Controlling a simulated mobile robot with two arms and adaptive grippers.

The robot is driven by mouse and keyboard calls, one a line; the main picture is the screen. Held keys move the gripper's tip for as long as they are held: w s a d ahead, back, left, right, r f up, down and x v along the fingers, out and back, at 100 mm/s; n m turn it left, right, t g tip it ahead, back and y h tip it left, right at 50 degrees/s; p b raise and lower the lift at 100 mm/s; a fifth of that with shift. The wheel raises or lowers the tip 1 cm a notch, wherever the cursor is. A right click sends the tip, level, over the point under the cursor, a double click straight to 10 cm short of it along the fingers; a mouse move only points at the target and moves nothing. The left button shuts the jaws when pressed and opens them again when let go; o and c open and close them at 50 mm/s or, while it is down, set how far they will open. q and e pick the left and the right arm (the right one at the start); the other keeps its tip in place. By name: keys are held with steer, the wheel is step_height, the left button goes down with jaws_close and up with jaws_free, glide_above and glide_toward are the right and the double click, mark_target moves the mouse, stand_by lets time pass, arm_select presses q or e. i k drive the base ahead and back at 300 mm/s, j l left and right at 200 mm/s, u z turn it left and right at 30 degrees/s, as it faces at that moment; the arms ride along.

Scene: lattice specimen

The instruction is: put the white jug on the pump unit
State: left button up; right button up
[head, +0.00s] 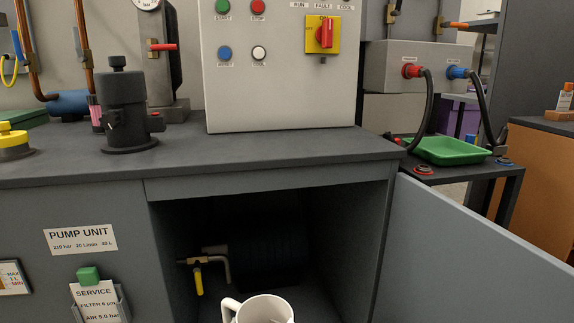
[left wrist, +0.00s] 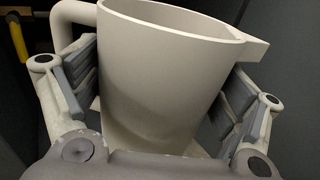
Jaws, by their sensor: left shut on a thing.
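The white jug (head: 265,309) shows at the bottom edge of the head view, in front of or just inside the open cupboard of the pump unit; I cannot tell which. Its handle points left and its lower part is cut off. In the left wrist view the jug (left wrist: 160,75) stands between the fingers of my left gripper (left wrist: 155,88), which is shut on its body. The jug looks roughly upright. The pump unit (head: 270,155) is a dark grey cabinet with a flat top and a label on its front. My right gripper is in neither view.
On the top stand a dark cylindrical fitting (head: 124,105), a yellow-capped part (head: 12,138) and a control box (head: 280,90). Bare top lies between the fitting and box front. The cupboard door (head: 470,255) is open at right. A yellow-handled valve (head: 198,278) is inside.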

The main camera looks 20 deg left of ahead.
mark_target(289, 140)
steer(key=k+z, duration=0.2)
steer(key=z, duration=0.15)
steer(key=k+l+z, duration=0.1)
steer(key=z, duration=0.25)
steer(key=k+j+z, duration=0.15)
steer(key=j, duration=0.25)
steer(key=j+z, duration=0.2)
steer(key=j, duration=0.25)
steer(key=k+j+z, duration=0.15)
steer(key=j, duration=0.25)
